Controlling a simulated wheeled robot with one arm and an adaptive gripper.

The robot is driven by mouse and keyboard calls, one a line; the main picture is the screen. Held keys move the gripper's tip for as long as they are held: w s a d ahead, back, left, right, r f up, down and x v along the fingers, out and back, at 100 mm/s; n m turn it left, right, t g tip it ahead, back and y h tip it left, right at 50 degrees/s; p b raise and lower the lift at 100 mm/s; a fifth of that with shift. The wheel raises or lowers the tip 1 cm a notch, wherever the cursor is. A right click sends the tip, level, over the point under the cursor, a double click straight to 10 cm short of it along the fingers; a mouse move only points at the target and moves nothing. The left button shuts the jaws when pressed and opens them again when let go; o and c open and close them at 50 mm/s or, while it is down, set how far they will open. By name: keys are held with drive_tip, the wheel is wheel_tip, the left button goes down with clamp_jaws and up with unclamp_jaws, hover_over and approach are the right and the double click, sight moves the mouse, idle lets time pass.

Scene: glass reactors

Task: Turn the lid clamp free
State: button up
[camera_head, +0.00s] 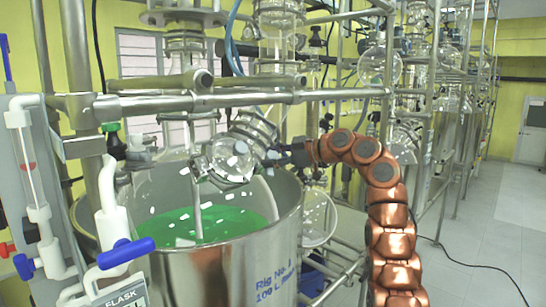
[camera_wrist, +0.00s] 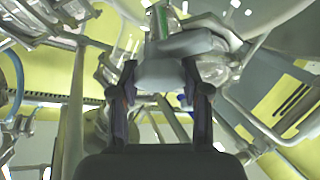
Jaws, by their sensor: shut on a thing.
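My gripper (camera_head: 284,156) reaches in from the right over the rim of the steel vessel (camera_head: 235,270), beside round clear glassware with a metal ring (camera_head: 228,162). In the wrist view my gripper (camera_wrist: 159,72) has its two dark fingers on either side of a grey, rounded piece (camera_wrist: 172,46), which looks like the lid clamp. The fingers are closed on it. In the head view the clamp cannot be told apart from the glassware and fittings around the gripper. Green liquid (camera_head: 200,224) lies inside the vessel, with a stirrer shaft standing in it.
A steel pipe rail (camera_head: 240,99) runs across above the vessel. White pipes with a blue-handled valve (camera_head: 126,252) stand at the left front. Glass reactors on metal frames (camera_head: 440,75) fill the back right. The floor (camera_head: 490,215) at the right is mostly clear, with a black cable on it.

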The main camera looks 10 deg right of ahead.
drive_tip(key=shift+d, duration=0.1)
idle(0.3)
drive_tip(key=o, duration=1.1)
drive_tip(key=shift+o, duration=0.2)
drive_tip(key=v, duration=1.2)
drive_tip(key=shift+w, duration=0.15)
